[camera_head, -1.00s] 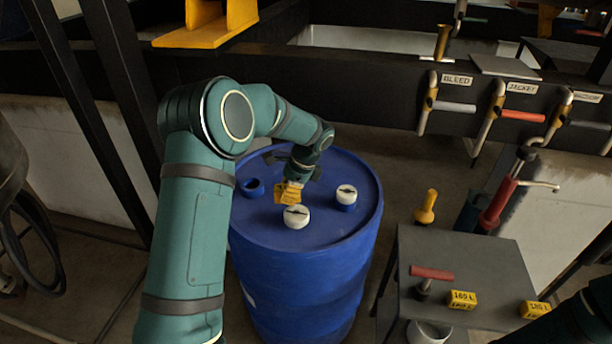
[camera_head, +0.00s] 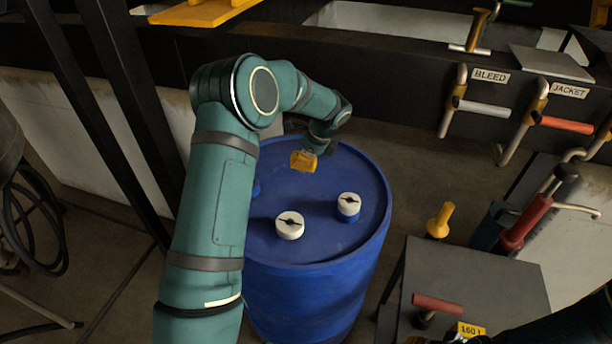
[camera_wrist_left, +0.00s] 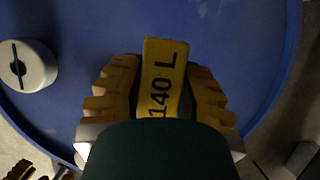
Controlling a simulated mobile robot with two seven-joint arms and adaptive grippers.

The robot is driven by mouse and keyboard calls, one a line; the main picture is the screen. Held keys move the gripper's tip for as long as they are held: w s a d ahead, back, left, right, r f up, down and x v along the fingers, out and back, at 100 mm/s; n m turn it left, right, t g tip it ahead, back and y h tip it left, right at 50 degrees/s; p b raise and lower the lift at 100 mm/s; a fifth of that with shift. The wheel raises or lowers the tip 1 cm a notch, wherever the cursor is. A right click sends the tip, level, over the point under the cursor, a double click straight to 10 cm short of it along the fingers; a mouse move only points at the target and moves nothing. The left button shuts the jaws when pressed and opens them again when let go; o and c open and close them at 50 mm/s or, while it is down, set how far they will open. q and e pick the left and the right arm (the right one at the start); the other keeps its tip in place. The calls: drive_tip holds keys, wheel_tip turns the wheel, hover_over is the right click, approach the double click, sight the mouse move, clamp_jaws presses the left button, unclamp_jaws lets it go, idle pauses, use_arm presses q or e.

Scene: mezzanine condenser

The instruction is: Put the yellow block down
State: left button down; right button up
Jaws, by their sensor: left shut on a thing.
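The yellow block (camera_head: 304,160) is held over the back left part of the blue drum's top (camera_head: 325,185). In the left wrist view the block (camera_wrist_left: 162,78) shows its face marked "140 L". My left gripper (camera_head: 312,148) is shut on it, with a ridged yellow finger on each side in the wrist view (camera_wrist_left: 160,95). The blue lid lies behind the block there; I cannot tell whether the block touches it.
Two white caps stand on the drum, one at the front (camera_head: 290,225) and one at the right (camera_head: 348,206). Labelled valve handles (camera_head: 485,107) line the beam behind.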

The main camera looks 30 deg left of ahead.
sight(316, 157)
use_arm(q)
drive_tip(key=shift+w+f+b, duration=0.1)
drive_tip(key=shift+f+b, duration=0.4)
drive_tip(key=shift+f, duration=2.7)
drive_tip(key=c, duration=0.7)
unclamp_jaws()
drive_tip(key=shift+f, duration=0.1)
drive_tip(key=shift+c, duration=0.2)
drive_tip(key=shift+r, duration=0.2)
drive_tip(key=p+v, duration=0.2)
drive_tip(key=v, duration=1)
drive_tip(key=shift+d+f, duration=0.1)
